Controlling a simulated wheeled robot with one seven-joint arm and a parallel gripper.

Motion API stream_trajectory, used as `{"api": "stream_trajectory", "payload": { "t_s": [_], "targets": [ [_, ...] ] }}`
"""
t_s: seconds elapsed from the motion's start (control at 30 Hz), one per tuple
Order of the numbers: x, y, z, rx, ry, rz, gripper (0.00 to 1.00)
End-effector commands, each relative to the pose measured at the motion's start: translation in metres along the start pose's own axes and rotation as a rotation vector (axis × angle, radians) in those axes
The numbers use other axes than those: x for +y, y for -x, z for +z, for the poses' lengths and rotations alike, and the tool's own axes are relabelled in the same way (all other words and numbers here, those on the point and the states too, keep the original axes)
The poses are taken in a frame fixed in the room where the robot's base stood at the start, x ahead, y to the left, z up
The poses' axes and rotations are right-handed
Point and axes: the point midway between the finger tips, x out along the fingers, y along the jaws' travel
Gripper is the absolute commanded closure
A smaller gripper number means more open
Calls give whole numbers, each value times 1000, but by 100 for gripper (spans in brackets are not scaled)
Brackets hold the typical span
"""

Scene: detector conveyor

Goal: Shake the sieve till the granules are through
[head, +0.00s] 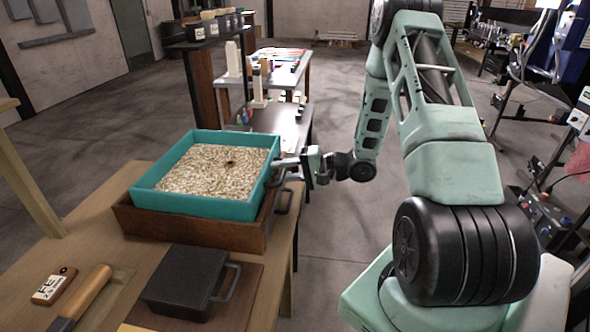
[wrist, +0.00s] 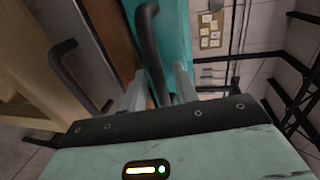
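The sieve is a teal square frame (head: 205,204) filled with pale granules (head: 215,168), with a small dark spot near their middle. It sits level on a brown wooden tray (head: 190,231). The sieve's teal side also shows in the wrist view (wrist: 172,35). My gripper (head: 285,163) is at the sieve's right side. In the wrist view its two fingers (wrist: 160,90) stand close on either side of the sieve's dark bar handle (wrist: 148,35) and appear shut on it. What lies under the granules is hidden.
The tray has its own dark handle (wrist: 68,75) just below the sieve's. A black lidded box (head: 185,278) with a handle, a wooden-handled tool (head: 90,290) and a labelled tag (head: 54,286) lie at the front of the workbench (head: 98,232).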

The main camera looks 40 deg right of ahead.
Motion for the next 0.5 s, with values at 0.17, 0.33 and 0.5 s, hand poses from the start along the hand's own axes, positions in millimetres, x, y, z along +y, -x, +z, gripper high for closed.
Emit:
{"api": "stream_trajectory", "payload": {
  "t_s": [0.17, 0.33, 0.5],
  "targets": [
    [1, 20, -2, 5, 2, 2, 70],
    [2, 57, -1, 6, 1, 2, 70],
    [2, 98, -1, 6, 2, 1, 70]
  ]
}}
